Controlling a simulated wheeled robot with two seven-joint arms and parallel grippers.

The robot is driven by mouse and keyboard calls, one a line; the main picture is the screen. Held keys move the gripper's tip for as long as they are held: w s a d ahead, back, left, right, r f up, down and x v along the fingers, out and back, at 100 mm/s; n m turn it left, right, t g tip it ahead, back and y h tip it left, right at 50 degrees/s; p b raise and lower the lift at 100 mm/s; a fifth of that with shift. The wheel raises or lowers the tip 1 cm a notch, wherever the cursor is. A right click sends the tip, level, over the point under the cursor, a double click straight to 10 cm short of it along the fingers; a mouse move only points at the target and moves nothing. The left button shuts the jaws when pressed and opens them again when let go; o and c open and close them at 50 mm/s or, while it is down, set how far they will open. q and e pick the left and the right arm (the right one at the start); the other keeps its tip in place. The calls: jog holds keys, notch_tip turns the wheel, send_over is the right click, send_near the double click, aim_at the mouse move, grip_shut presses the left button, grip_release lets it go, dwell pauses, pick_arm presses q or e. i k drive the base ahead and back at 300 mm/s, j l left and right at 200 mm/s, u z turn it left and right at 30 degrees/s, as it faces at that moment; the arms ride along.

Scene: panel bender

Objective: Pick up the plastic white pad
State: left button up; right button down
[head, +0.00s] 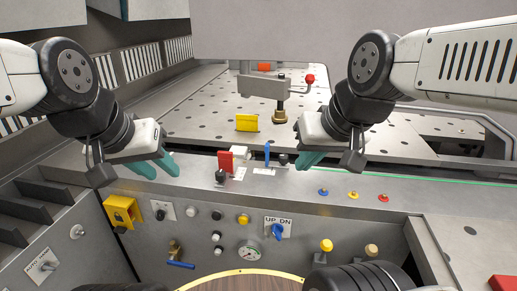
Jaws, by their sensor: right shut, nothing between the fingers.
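A small white block (241,151), which may be the white pad, is on the grey ledge, partly hidden behind a red piece (225,162). My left gripper (159,169) is to its left above the ledge, with its two teal fingers apart and nothing between them. My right gripper (307,160) is to its right, with teal fingers shut and empty. Neither gripper touches the white block.
A yellow block (246,123) and a grey clamp (268,86) with a red knob stand on the perforated table (190,118). A blue lever (267,153) and black knobs rise from the ledge. A control panel (200,245) with a gauge and switches faces me below.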

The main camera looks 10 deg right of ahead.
aim_at(239, 152)
jog(key=i+j, duration=0.15)
jog(key=j, duration=0.2)
jog(key=i+j, duration=0.2)
jog(key=j, duration=0.15)
jog(key=i+j, duration=0.15)
jog(key=j, duration=0.2)
jog(key=i+j, duration=0.2)
jog(key=j, duration=0.15)
jog(key=l+z, duration=0.05)
